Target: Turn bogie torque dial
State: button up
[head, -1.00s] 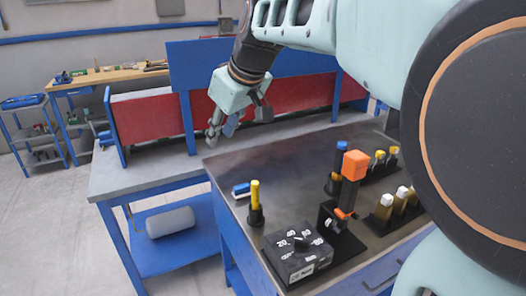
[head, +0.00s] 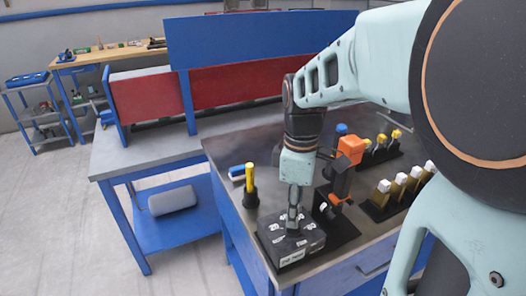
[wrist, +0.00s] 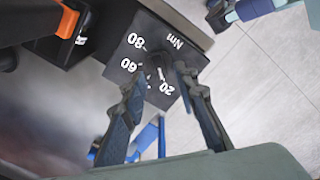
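The bogie torque dial is a black box (head: 312,245) with white numbers on top, on the dark bench top. In the wrist view the dial box (wrist: 125,68) shows 80, 60, 20 and "Nm". Its round knob (wrist: 155,74) is partly hidden around the fingertips. My gripper (head: 292,226) points down over the box in the head view and hides much of its top. In the wrist view my gripper (wrist: 160,74) has its two fingers apart, with the knob between or just below their tips. I cannot tell whether they touch it.
A black stand with an orange block (head: 350,149) is close to the right of the box. A yellow-handled tool (head: 250,178) stands upright in a black holder at the left. Racks of white-topped (head: 400,184) and yellow-topped pieces are farther right. Bare bench top lies behind the box.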

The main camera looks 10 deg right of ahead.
jog(key=shift+f, duration=1.75)
grip_shut()
